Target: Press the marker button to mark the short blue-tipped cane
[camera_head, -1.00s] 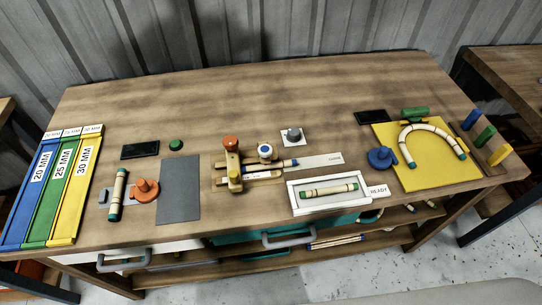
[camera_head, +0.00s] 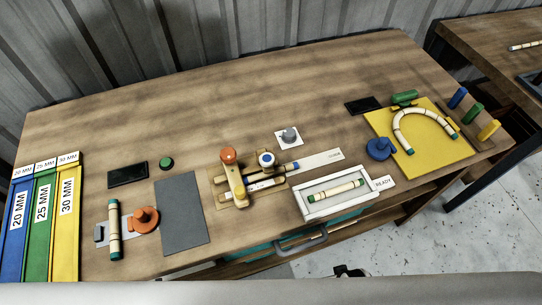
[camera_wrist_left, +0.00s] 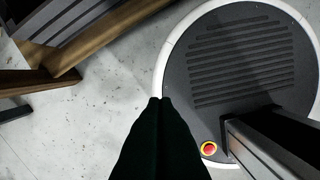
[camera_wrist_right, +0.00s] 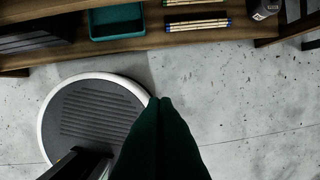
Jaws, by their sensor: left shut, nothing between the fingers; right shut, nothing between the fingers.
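A blue-tipped cane (camera_head: 284,169) lies in the wooden jig in the middle of the table, its blue end to the right beside a white scale strip (camera_head: 322,158). The jig has an orange knob (camera_head: 228,155) on an upright wooden arm and a round blue-and-white button (camera_head: 266,159) behind the cane. A grey knob (camera_head: 289,135) sits on a white plate farther back. I cannot tell which of these is the marker button. My left gripper (camera_wrist_left: 160,101) and right gripper (camera_wrist_right: 160,101) are shut and empty, low over the floor, away from the tabletop.
A white tray (camera_head: 312,211) holds a green-tipped cane beside a READY label. A yellow board (camera_head: 440,160) holds a bent cane at the right. An orange knob (camera_head: 145,219), a green-tipped cane (camera_head: 114,232) and a grey mat (camera_head: 182,222) lie left. The table's back is clear.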

